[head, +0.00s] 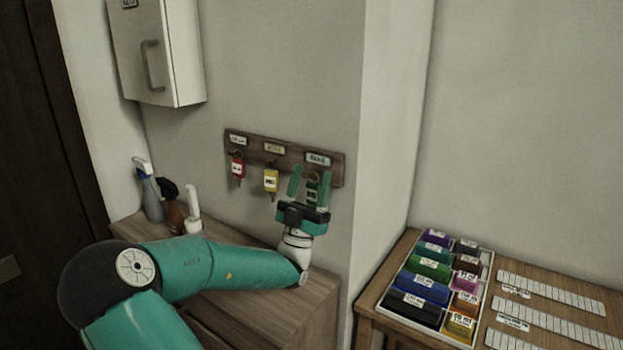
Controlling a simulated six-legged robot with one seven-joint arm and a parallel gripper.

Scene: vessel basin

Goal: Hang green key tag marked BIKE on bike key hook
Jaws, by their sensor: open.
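A wooden key rack (334,171) is fixed to the wall, with several small labels above its hooks. The green key tag (312,190) is at the right end of the rack, under the rightmost label (318,159), and appears to hang there. My gripper (311,181) is open, its two green fingers pointing up on either side of the green tag. The tag's lower part is close to the gripper body, and its hook is too small to make out.
A red tag (237,165) and a yellow tag (271,180) hang left of my gripper. Spray bottles (148,190) stand on the wooden cabinet (245,300). A white wall cabinet (160,55) is at upper left. A table with a tray of coloured boxes (427,270) is at right.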

